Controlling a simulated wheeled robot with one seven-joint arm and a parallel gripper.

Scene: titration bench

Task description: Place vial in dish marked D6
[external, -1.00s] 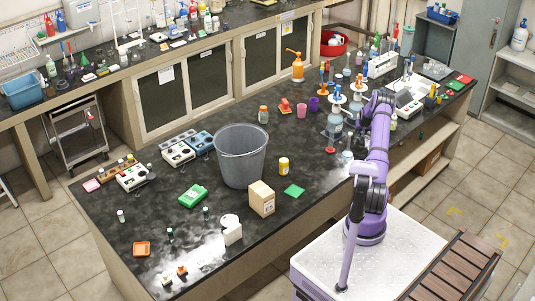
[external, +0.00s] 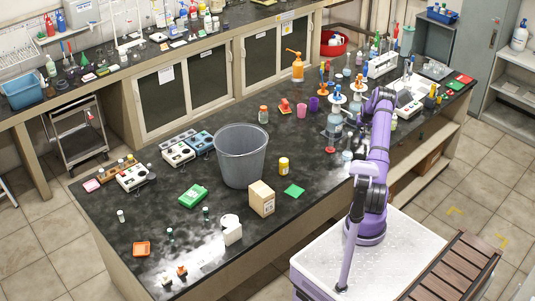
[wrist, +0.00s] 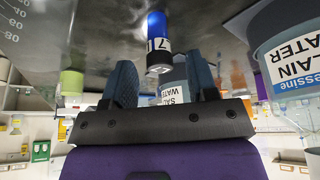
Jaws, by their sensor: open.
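In the wrist view my gripper (wrist: 162,75) is open, with its two dark fingers apart. A small vial-like piece with a blue top and dark body (wrist: 157,25) shows between and beyond the fingertips. It has a white label that seems to read 7; I cannot tell whether the fingers touch it. In the external view my gripper is over the right part of the bench, too small and covered to make out. A small orange square dish (external: 142,248) lies at the front left of the bench. No D6 mark is legible on any dish.
In the wrist view a bottle labelled salt water (wrist: 172,92) is close behind the fingers, and a large plain water bottle (wrist: 300,60) is at right. In the external view a grey bucket (external: 241,160) and a tan box (external: 261,198) stand mid-bench.

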